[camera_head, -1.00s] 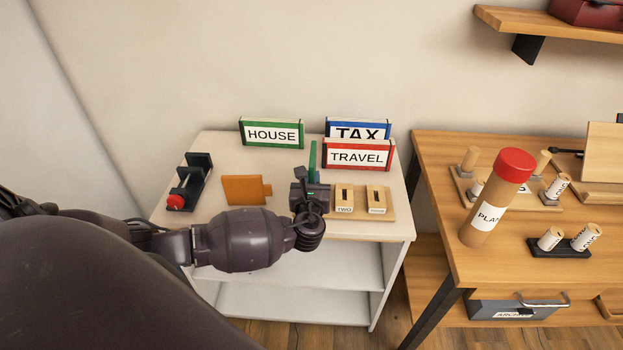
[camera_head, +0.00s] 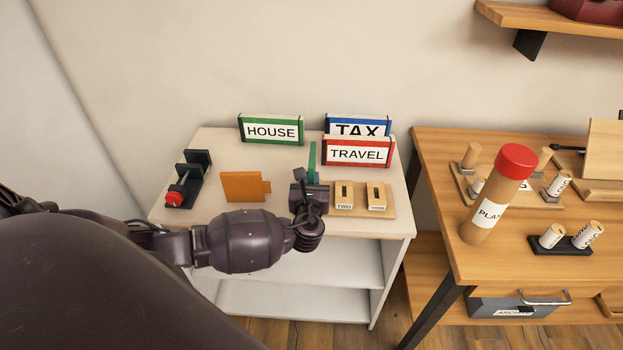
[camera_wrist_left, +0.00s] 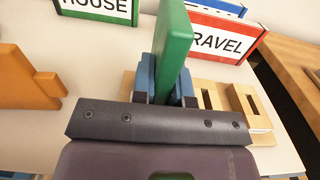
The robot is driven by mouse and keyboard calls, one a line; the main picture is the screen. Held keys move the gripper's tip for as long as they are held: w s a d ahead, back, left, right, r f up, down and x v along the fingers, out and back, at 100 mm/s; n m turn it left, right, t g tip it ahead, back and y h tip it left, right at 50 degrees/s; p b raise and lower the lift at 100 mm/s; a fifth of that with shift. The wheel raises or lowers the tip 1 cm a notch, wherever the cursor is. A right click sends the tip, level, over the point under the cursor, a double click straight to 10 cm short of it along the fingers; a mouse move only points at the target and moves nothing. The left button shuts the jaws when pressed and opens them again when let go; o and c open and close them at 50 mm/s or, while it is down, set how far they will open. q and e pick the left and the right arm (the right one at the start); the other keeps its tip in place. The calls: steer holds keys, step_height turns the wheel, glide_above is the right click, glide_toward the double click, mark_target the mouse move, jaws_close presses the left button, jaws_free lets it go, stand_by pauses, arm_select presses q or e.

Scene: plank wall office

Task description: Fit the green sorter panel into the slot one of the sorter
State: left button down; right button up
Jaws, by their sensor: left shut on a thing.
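My left gripper (camera_wrist_left: 162,82) is shut on the green sorter panel (camera_wrist_left: 174,38), which stands upright between its blue fingers in the left wrist view. In the head view the panel (camera_head: 311,160) shows as a thin green edge behind my gripper (camera_head: 312,182). The wooden sorter (camera_head: 360,212) lies on the white table, with two slotted blocks in sight to the right of my gripper. The sorter's left part is hidden behind my gripper, so I cannot tell whether the panel touches a slot. My right gripper is not in view.
An orange panel (camera_head: 242,187) stands left of the gripper. A black rack with a red knob (camera_head: 188,180) is at the table's left. HOUSE (camera_head: 271,130), TAX (camera_head: 357,127) and TRAVEL (camera_head: 358,152) boxes stand behind. A wooden desk (camera_head: 470,260) with a red-capped tube (camera_head: 494,198) is at right.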

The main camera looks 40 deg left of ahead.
arm_select(q)
steer(key=shift+f+b, duration=0.4)
steer(key=shift+f, duration=0.55)
steer(key=c, duration=1.1)
jaws_free()
steer(key=shift+o, duration=0.2)
steer(key=p+v, duration=0.1)
steer(key=v, duration=0.9)
steer(key=shift+s+d, duration=0.3)
